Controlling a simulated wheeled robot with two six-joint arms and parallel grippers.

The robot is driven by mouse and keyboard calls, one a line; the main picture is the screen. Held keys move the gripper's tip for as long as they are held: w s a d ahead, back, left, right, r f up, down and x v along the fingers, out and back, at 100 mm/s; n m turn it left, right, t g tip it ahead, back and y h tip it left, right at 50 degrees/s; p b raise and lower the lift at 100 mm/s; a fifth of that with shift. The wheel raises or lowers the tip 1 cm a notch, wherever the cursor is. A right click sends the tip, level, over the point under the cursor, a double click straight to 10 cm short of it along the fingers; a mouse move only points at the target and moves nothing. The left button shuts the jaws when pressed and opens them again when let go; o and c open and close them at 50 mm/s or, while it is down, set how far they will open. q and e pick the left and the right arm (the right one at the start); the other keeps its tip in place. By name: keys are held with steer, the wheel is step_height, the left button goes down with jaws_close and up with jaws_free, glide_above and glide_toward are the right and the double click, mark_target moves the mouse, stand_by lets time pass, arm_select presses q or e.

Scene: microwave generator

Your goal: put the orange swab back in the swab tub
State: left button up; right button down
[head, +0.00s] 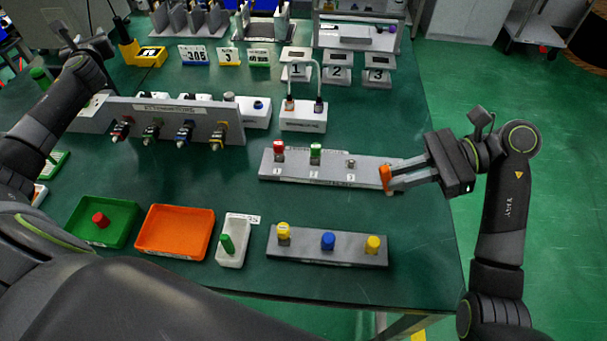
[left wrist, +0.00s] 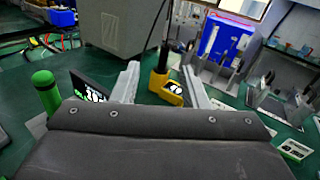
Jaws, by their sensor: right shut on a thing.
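My right gripper (head: 390,178) is shut on an orange swab (head: 385,177), held upright at the right end of the grey rack (head: 330,172). I cannot tell whether the swab touches the rack. A small white tub (head: 233,255) at the front holds a green piece (head: 227,244); its label is partly legible, and it may be the swab tub. My left gripper (head: 62,32) is at the far left, away from these things. In the left wrist view its two fingers (left wrist: 160,85) are apart with nothing between them.
The grey rack also holds a red-topped and a green-topped piece. Green (head: 125,225) and orange (head: 152,248) trays and a dark block (head: 325,257) with yellow and blue knobs flank the white tub. A grey panel (head: 175,132) stands behind. Bare table lies between rack and block.

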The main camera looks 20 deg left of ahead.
arm_select(q)
steer(key=w+d+f+n+t+h, duration=0.1)
steer(key=w+d+n+t+h, duration=0.25)
steer(key=d, duration=0.75)
steer(key=w+d+f+n+t+h, duration=0.1)
steer(key=w+d+n+h, duration=0.1)
steer(key=w+d+h, duration=0.65)
steer(key=s+d+r+n+t+h, duration=0.1)
steer(key=d+r+n+h, duration=0.15)
steer(key=d, duration=0.95)
steer(key=s+d+r+n+t+h, duration=0.15)
steer(key=d+r+h, duration=0.25)
steer(key=d, duration=0.8)
steer(key=s+d+f+n+g+h, duration=0.3)
steer(key=s+d+h, duration=0.4)
steer(key=d, duration=0.4)
steer(key=s+d+f+g+h, duration=0.25)
steer(key=s+d+g, duration=0.2)
steer(key=s, duration=0.55)
steer(key=s+d+f+g+h, duration=0.1)
steer(key=s+d+f+g, duration=0.35)
steer(key=s, duration=0.55)
steer(key=w+d+t, duration=0.1)
steer(key=w+d, duration=0.4)
steer(key=d, duration=0.6)
steer(key=shift+w+r, duration=0.2)
steer(key=shift+r, duration=0.15)
steer(key=shift+n, duration=0.25)
